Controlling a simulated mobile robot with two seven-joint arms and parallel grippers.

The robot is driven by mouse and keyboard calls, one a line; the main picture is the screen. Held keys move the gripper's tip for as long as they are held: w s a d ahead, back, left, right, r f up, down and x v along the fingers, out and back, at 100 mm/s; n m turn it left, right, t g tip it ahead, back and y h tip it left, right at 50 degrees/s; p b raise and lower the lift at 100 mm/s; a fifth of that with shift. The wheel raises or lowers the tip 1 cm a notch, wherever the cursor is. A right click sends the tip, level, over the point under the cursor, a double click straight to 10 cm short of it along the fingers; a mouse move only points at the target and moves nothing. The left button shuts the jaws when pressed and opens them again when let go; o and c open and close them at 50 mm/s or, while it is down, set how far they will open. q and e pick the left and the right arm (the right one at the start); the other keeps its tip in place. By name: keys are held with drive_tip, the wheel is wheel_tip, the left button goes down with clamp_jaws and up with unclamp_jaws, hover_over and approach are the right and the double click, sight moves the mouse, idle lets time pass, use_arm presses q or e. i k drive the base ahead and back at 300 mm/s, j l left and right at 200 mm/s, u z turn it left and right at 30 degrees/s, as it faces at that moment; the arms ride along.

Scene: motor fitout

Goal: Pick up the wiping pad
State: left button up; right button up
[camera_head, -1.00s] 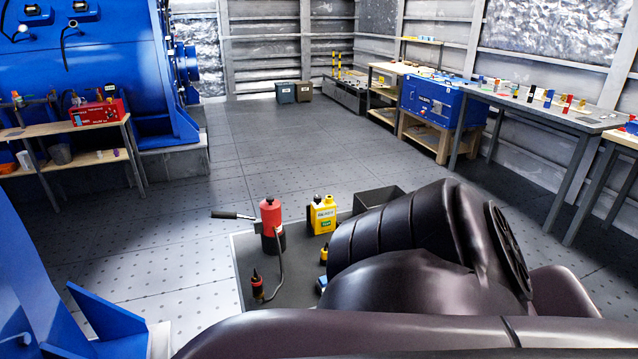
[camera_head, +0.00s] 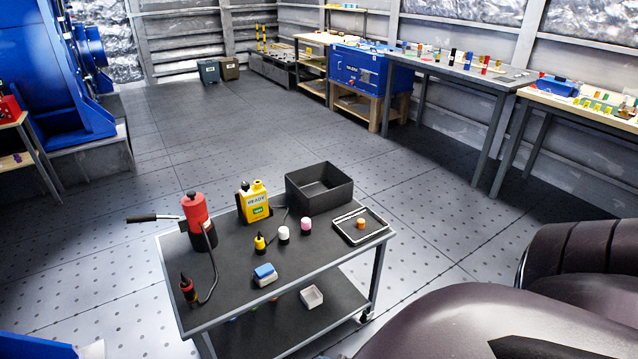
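A small block with a blue top and a white lower part, which looks like the wiping pad (camera_head: 265,275), lies on the dark top of the grey cart (camera_head: 222,292), near its front edge. Nothing touches it and it is in full view. Dark links of my own arm fill the lower right of the picture, apart from the cart top. Neither of my grippers shows.
Around the pad stand a red pump with a hose (camera_head: 197,225), a yellow bottle (camera_head: 256,205), a small yellow-and-black bottle (camera_head: 260,243), white (camera_head: 283,235) and pink-topped (camera_head: 306,226) containers, a black bin (camera_head: 320,190) and a shallow tray (camera_head: 375,232). Open floor lies behind.

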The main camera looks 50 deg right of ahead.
sight(266, 274)
drive_tip(key=z, duration=1.1)
